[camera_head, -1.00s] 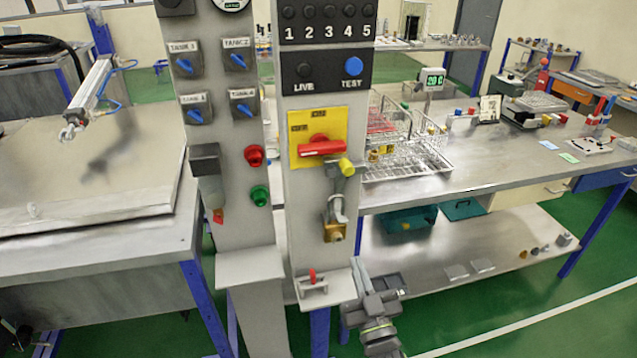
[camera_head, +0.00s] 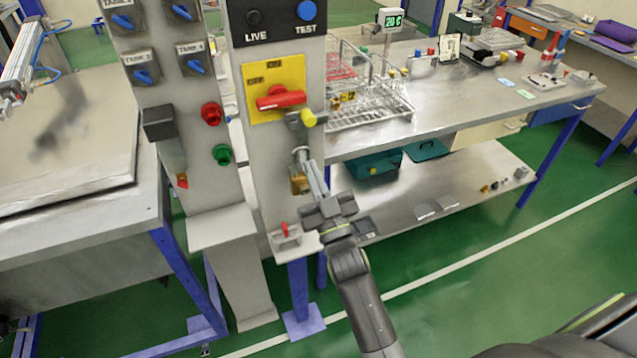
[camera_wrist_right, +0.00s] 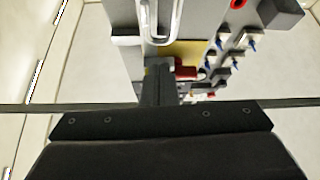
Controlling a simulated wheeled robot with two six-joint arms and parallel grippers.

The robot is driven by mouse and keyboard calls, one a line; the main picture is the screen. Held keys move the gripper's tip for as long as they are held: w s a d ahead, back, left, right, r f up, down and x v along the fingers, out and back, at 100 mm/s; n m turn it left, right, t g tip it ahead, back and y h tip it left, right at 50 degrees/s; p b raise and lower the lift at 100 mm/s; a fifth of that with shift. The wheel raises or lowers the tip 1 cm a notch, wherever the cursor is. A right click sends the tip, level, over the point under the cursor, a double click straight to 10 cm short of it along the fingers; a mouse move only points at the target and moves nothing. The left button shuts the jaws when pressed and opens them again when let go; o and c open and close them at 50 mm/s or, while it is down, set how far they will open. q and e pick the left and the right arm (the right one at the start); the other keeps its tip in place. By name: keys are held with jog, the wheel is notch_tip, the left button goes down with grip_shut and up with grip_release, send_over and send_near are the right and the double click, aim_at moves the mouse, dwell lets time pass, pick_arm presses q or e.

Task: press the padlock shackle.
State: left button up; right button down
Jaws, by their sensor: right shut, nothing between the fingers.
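The padlock hangs at the right side of the grey panel post, below the red rotary switch handle (camera_head: 280,98) on its yellow plate. Its brass body (camera_head: 298,184) and part of its silver shackle (camera_head: 300,154) show in the head view. My right gripper (camera_head: 309,168) is shut and empty, its fingers beside the padlock, overlapping its right edge in the picture. I cannot tell whether they touch. In the right wrist view, the shut fingers (camera_wrist_right: 160,72) point toward the panel, and a silver loop (camera_wrist_right: 160,22) shows above them. My left gripper is out of view.
A yellow-capped part (camera_head: 308,118) sticks out just above the padlock. A small bracket with a red knob (camera_head: 285,236) sits below. The steel bench (camera_head: 470,108) with a wire basket (camera_head: 365,115) stands right of the post.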

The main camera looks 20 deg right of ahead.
jog(key=x, duration=0.4)
jog(key=shift+w+r+p, duration=0.15)
jog(key=shift+w+p, duration=0.25)
